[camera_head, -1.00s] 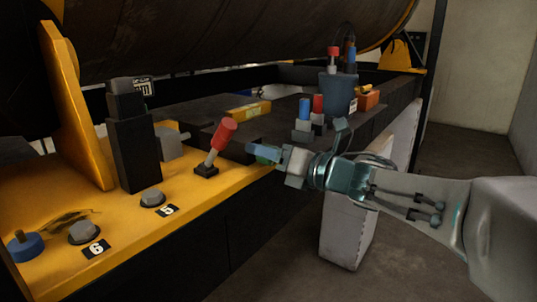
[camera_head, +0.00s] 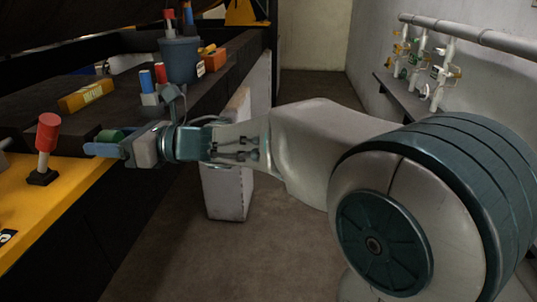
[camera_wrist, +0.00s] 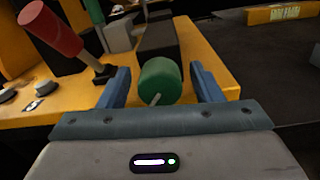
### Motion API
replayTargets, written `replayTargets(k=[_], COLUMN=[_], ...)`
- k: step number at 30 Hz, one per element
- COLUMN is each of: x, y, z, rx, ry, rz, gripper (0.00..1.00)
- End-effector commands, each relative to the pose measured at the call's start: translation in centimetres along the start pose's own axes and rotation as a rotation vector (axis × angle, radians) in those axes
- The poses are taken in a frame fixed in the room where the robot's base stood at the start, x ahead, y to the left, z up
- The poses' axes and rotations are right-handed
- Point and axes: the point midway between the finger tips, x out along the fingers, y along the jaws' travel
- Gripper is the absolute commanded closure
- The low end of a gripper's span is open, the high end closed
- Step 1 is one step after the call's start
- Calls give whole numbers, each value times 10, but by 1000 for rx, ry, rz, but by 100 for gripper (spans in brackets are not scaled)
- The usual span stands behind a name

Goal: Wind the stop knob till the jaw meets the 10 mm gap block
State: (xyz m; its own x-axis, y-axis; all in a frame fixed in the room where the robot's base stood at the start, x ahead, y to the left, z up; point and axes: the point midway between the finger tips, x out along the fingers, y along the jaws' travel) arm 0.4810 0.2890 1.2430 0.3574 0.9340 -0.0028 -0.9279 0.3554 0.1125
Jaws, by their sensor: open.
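A green round knob (camera_wrist: 160,80) with a pale line on its face sits between the two blue fingers of my gripper (camera_wrist: 158,88) in the wrist view. Gaps show on both sides of it, so the fingers look open around it rather than shut on it. A dark block (camera_wrist: 158,40) stands directly behind the knob. In the head view the green knob (camera_head: 110,136) is partly hidden behind the near finger of my gripper (camera_head: 102,149). I cannot make out the jaw or the 10 mm gap block for certain.
A red-topped lever (camera_head: 47,135) stands left of my gripper on the yellow ledge (camera_head: 45,205). A yellow labelled bar (camera_head: 85,95) and a dark bucket of tools (camera_head: 180,60) are farther back. A pipe rack (camera_head: 425,80) lines the right wall.

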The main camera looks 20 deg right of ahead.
Motion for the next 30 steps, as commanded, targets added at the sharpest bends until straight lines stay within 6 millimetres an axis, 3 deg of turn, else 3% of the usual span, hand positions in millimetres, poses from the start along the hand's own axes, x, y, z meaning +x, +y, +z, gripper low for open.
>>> replayTargets(k=[3,20,30], x=[-29,-141,-153], y=[-2,-1,-52], z=[-2,-2,11], rx=[4,5,385], ry=[-6,-5,-143], rz=[-7,-6,-315], gripper=[41,41,41])
